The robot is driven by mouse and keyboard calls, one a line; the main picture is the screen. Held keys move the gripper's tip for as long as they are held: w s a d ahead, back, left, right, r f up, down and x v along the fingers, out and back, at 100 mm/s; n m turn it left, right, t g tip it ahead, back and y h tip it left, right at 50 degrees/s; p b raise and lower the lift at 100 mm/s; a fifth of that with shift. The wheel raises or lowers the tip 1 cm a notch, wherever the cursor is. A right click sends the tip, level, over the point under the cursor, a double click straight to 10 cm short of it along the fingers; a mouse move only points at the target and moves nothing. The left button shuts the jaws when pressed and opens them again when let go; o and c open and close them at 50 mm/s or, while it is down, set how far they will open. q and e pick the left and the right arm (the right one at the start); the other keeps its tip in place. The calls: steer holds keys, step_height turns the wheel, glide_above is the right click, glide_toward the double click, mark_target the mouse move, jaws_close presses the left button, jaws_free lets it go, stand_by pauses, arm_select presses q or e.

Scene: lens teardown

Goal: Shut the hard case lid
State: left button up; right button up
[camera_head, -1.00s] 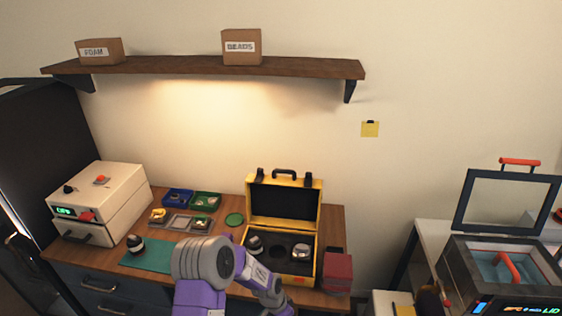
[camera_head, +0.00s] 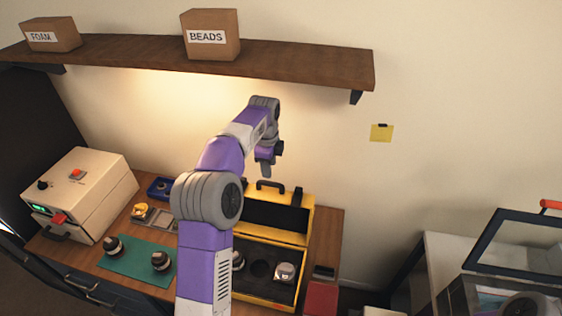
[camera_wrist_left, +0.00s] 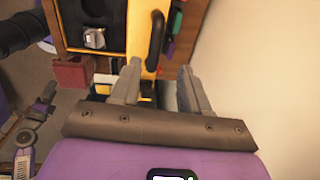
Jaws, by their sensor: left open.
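The yellow hard case (camera_head: 250,290) stands on the wooden bench with its lid (camera_head: 310,215) up and tilted back. A black handle (camera_head: 270,184) is on the lid's top edge. The dark foam holds a silver lens part (camera_head: 284,272), an empty round pocket (camera_head: 260,268) and another part (camera_head: 238,260), partly hidden by my left arm. My left gripper (camera_head: 266,166) is open and empty, pointing down above the lid's top edge. In the left wrist view its fingers (camera_wrist_left: 160,88) are near the handle (camera_wrist_left: 156,38); contact cannot be told. My right gripper does not clearly show.
A shelf (camera_head: 310,78) with two boxes is above and behind my arm. A white machine (camera_head: 85,195) and a green mat (camera_head: 135,262) with two lens parts are left of the case. A red box (camera_head: 320,298) is close at its right.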

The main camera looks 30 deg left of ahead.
mark_target(269, 182)
arm_select(q)
steer(key=shift+s+a+f, duration=0.1)
steer(key=shift+f, duration=1.6)
steer(key=shift+s+a+f, duration=0.1)
steer(key=shift+f, duration=1.6)
steer(key=shift+w, duration=0.1)
jaws_close()
steer(key=shift+d, duration=0.1)
